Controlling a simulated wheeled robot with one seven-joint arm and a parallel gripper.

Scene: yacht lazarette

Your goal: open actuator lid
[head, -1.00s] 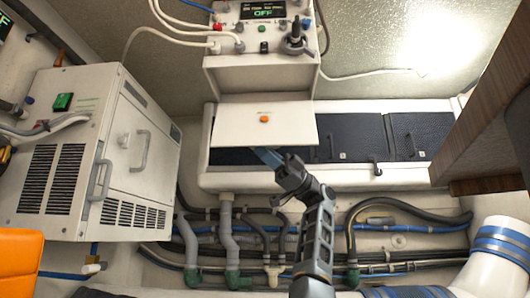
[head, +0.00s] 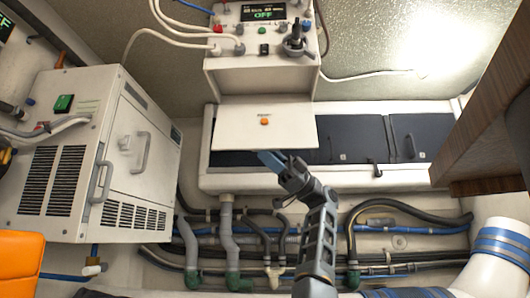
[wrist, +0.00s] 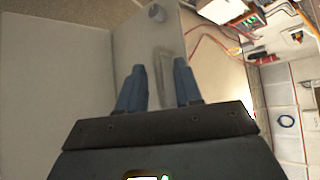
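A white flat panel (head: 240,130) with an orange button stands out below the control box, above a long white tray. It looks like the actuator lid, but I cannot read its label. My gripper (head: 270,158) is at the panel's lower edge, just right of its middle; I cannot tell whether it touches. In the wrist view, the two blue fingers (wrist: 158,68) are apart. Nothing is clearly held.
The control box (head: 262,75) above has a display reading OFF, a joystick and cables. Dark lids (head: 355,140) with small handles lie in the white tray (head: 290,180). A white vented cabinet (head: 85,150) stands left. Pipes run below. A brown wooden panel (head: 485,110) is at right.

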